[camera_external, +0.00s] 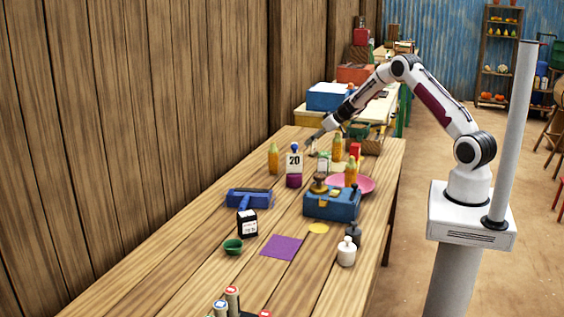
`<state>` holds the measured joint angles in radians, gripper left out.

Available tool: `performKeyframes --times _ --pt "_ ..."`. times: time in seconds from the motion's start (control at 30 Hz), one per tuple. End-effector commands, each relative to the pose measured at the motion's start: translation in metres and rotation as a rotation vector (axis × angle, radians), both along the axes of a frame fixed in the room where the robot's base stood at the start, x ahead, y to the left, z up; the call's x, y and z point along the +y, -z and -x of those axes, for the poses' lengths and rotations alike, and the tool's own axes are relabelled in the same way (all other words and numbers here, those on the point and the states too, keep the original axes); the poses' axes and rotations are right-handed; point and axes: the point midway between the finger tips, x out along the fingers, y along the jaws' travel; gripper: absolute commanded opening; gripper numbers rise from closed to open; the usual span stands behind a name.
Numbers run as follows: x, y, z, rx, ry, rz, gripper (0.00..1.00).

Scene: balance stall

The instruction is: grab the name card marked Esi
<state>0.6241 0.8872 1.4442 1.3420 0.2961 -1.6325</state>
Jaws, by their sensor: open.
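I cannot read the name Esi on anything in view. A small pale card-like item (322,166) stands behind the blue balance, too small to read. A white card reading 20 (294,161) stands upright with a purple lower part. A dark block with a white label (247,223) stands nearer the camera, its print unreadable. My gripper (311,145) is open at the far part of the table, pointing down and left. It is beyond the 20 card and apart from it, with no held thing visible.
A blue tool-like item (249,197), green cup (233,246), purple square (281,246) and white bottle (346,252) are nearer. A wooden wall (140,120) borders the left.

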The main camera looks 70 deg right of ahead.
Motion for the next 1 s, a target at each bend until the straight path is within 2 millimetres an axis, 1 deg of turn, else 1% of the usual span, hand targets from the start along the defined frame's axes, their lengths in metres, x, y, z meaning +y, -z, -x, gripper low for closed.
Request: performKeyframes --times 0.3,0.33,0.5,1.0 --pt "-0.0001 -0.0001 0.0002 0.0 0.0 0.0 0.56" --pt "-0.0002 -0.0001 0.0002 0.0 0.0 0.0 0.53" --pt "-0.0001 -0.0001 0.0002 0.0 0.0 0.0 0.1" --pt "-0.0001 -0.0036 0.0001 -0.001 -0.001 0.001 0.1"
